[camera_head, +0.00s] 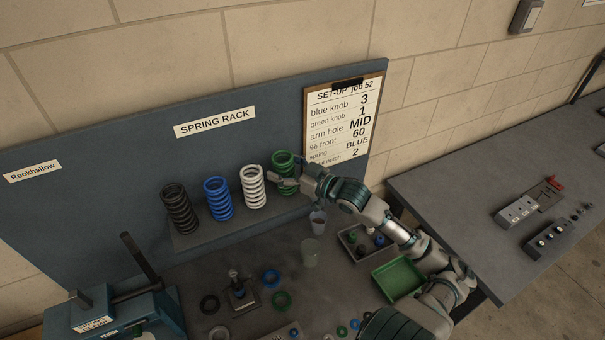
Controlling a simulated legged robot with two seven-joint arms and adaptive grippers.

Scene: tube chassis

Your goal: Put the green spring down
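The green spring (283,160) stands upright at the right end of the spring rack shelf (222,232). My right gripper (284,180) reaches in from the right with its fingers around the spring's lower half, and it looks shut on it. The fingers hide part of the lower coils, so I cannot tell whether the spring's base touches the shelf. A white spring (253,187), a blue spring (218,198) and a black spring (179,209) stand in a row to its left. My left gripper is not in view.
A set-up card (342,120) hangs on the board behind. Below the shelf are cups (318,222), a grey parts tray (352,251), a green tray (398,279) and several coloured rings (281,300). A blue device with a dark lever (140,258) stands at lower left.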

